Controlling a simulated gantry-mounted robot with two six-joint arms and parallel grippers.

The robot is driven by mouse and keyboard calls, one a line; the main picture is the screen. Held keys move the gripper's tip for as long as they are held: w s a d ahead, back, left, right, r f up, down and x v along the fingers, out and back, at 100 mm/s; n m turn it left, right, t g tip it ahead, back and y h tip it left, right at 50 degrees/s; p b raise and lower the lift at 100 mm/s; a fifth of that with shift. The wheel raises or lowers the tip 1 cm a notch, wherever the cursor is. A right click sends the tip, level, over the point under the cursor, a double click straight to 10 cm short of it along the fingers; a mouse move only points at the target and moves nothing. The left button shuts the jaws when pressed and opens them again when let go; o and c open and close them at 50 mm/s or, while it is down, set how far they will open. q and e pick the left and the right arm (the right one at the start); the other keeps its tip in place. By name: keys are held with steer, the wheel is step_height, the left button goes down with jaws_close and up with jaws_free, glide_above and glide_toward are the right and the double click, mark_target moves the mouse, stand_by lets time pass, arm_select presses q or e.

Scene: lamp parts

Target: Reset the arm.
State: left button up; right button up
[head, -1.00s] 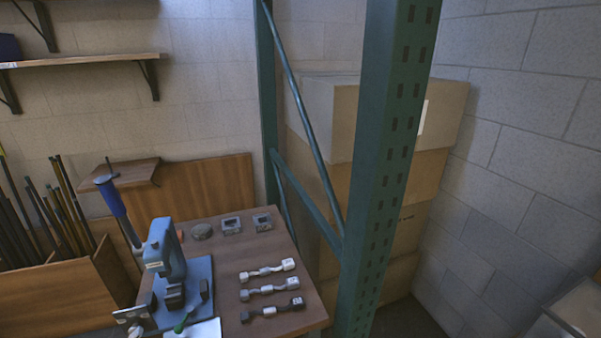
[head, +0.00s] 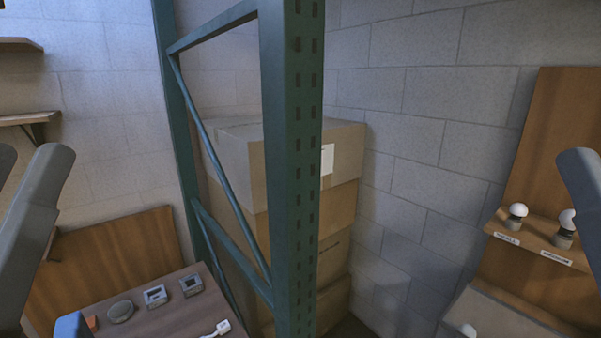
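Grey arm links of mine rise at the left edge (head: 38,215) and the right edge (head: 582,195). Neither gripper shows; the fingertips are outside the view. The wooden worktable (head: 165,322) is at the lower left, cut off by the bottom edge. On it are a round grey disc (head: 121,312), two small square metal parts (head: 155,296) (head: 191,285) and the end of a white-tipped part (head: 222,328). The top of a blue press (head: 72,326) just shows. Two white bulbs on dark bases (head: 517,214) (head: 565,228) stand on a wooden shelf at the right.
A green rack post (head: 292,170) with diagonal braces stands in the middle, in front of stacked cardboard boxes (head: 342,152). Labels mark the shelf edge (head: 540,245). A light-coloured surface (head: 490,318) with a white round thing is at the lower right. Wall shelves are at the left.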

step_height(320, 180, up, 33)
steer(key=p, duration=3)
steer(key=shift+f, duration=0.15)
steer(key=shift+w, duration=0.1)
